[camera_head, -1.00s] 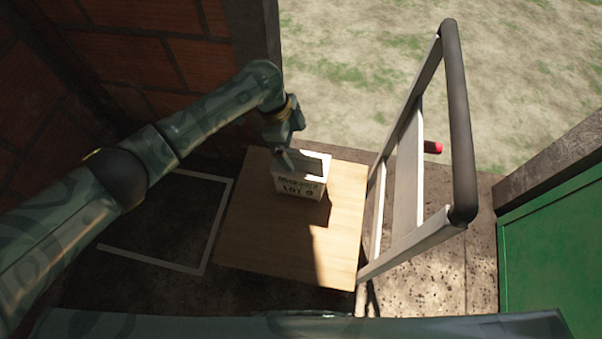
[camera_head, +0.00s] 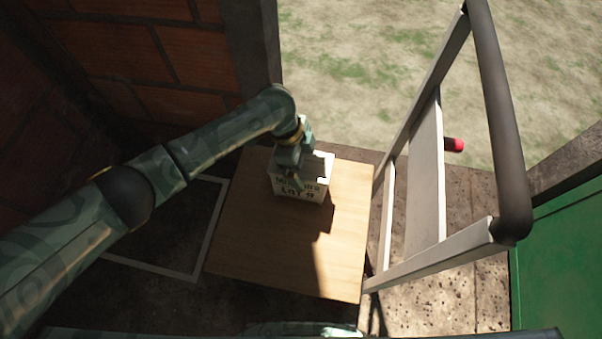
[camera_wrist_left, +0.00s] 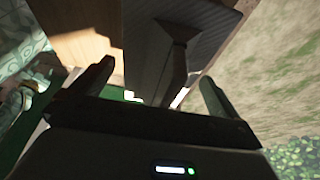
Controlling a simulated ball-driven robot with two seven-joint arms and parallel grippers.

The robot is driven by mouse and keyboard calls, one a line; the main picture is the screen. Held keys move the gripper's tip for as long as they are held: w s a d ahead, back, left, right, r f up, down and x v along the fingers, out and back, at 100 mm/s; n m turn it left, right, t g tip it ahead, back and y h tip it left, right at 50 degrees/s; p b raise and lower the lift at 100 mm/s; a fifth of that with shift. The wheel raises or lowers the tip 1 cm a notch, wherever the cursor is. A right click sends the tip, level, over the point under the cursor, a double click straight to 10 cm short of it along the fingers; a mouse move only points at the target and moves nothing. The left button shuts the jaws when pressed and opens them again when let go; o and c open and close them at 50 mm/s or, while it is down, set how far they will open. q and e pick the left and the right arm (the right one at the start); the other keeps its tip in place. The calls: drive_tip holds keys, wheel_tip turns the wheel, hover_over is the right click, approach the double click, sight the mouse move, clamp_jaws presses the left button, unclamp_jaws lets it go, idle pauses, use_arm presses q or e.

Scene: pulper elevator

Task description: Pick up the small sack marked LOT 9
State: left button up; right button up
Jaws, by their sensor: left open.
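The small pale sack marked LOT 9 (camera_head: 300,193) sits upright like a block on a wooden board, its dark lettering facing me. My left gripper (camera_head: 293,168) reaches in from the left and is over the sack's top left part, covering some of it. I cannot tell from the head view whether it touches the sack. In the left wrist view the two fingers of the left gripper (camera_wrist_left: 154,86) are spread apart, and I cannot make out the sack between them. My right gripper is not in view.
The wooden board (camera_head: 250,245) has bare room in front of the sack. A grey metal frame with a black bar (camera_head: 497,120) rises close on the right. A brick wall (camera_head: 130,55) stands at left, a green panel (camera_head: 560,265) at right. White lines mark the floor.

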use_arm(q)
drive_tip(key=shift+f, duration=0.2)
drive_tip(key=c, duration=2.1)
